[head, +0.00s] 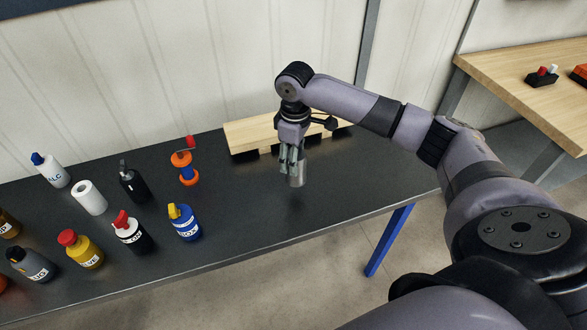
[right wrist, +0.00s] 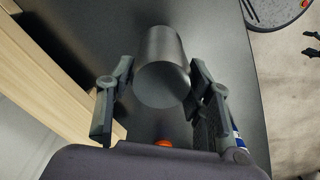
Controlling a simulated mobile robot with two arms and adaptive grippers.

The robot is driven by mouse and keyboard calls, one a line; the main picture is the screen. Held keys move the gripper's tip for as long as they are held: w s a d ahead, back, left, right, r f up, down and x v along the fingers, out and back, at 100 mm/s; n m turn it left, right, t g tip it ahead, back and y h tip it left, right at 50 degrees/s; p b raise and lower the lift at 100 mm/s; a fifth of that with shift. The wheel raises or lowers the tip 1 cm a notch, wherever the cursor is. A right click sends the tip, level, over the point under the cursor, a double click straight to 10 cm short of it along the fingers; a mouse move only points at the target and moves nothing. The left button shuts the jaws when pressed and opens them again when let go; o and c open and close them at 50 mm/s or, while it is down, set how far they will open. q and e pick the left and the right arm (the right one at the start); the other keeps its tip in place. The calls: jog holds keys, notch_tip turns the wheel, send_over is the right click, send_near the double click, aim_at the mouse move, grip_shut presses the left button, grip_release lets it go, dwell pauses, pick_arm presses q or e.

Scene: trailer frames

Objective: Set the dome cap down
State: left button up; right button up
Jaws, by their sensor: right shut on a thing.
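The dome cap (head: 297,178) is a grey metal piece, round-sided and shiny. My right gripper (head: 291,160) is shut on it and points down over the black table (head: 330,185). In the right wrist view the cap (right wrist: 162,68) sits between the two dark fingers (right wrist: 158,92), its flat round end facing the camera. A dark shadow lies by the cap on the table; I cannot tell whether its lower end touches the surface. My left gripper is not in view.
A wooden pallet-like board (head: 245,132) lies behind the gripper by the wall. An orange and blue tool (head: 185,168), a blue bottle (head: 184,222), a black spray bottle (head: 132,182) and several other bottles stand left. The tabletop around the cap is clear; its front edge is near.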

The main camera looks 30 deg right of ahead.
jog(key=shift+f, duration=0.55)
notch_tip(320, 180, down, 4)
jog(key=shift+p, duration=0.4)
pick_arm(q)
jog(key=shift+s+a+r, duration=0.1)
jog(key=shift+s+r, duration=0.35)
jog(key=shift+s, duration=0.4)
pick_arm(e)
jog(key=shift+f, duration=0.45)
jog(key=o, duration=1.1)
jog(key=shift+f, duration=0.1)
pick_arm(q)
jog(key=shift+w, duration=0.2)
pick_arm(e)
jog(key=shift+o, duration=0.2)
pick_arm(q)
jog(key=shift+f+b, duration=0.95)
pick_arm(e)
notch_tip(320, 180, up, 12)
jog(key=shift+r, duration=0.15)
